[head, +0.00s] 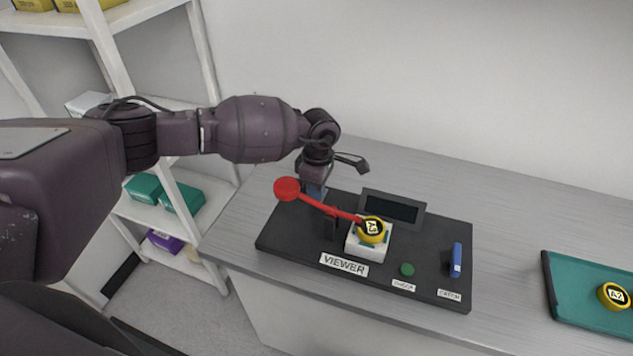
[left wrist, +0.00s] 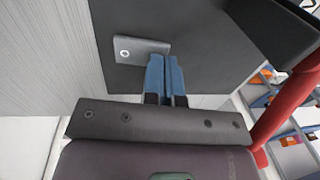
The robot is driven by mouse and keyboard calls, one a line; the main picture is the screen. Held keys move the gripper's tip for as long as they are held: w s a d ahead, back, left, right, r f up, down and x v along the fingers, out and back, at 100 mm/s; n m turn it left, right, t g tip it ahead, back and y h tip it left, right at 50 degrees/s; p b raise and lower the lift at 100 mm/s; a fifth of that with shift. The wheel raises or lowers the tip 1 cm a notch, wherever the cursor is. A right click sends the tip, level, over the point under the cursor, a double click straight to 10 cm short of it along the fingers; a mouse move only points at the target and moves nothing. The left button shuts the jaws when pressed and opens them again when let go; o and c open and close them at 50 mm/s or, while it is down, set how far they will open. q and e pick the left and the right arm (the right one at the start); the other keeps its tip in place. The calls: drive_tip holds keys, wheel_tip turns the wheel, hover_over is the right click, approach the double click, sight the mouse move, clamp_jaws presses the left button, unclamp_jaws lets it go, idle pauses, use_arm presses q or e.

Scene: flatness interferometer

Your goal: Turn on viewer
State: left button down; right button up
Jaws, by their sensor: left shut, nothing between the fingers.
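The black instrument base (head: 285,245) sits on the bench with a VIEWER label (head: 344,264) on its front edge. My left gripper (head: 315,191) is shut and empty, pointing down over the base's back left part, behind the red lever (head: 318,205). In the left wrist view its blue fingertips (left wrist: 166,72) are together, close to a grey plate (left wrist: 140,48) with a small white ring mark on the dark base. I cannot tell whether they touch it. This plate is hidden in the head view. The display (head: 392,208) is dark. My right gripper is not in view.
A yellow round piece marked A3 (head: 371,230) sits on a white block (head: 357,247), with the red lever reaching to it. A green button (head: 407,269) and blue catch (head: 456,260) are to the right. A teal tray (head: 580,290) lies farther right. Shelves (head: 190,100) stand left.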

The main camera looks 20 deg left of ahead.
use_arm(q)
drive_tip(key=shift+f, duration=0.1)
idle(0.3)
drive_tip(key=shift+f+b, duration=0.4)
drive_tip(key=shift+b, duration=0.15)
drive_tip(key=shift+s+r, duration=0.15)
drive_tip(key=shift+w, duration=0.2)
drive_tip(key=shift+w+r+b, duration=0.2)
drive_tip(key=shift+w+b, duration=0.2)
drive_tip(key=shift+w, duration=0.1)
drive_tip(key=shift+w+r, duration=0.1)
drive_tip(key=shift+r, duration=0.05)
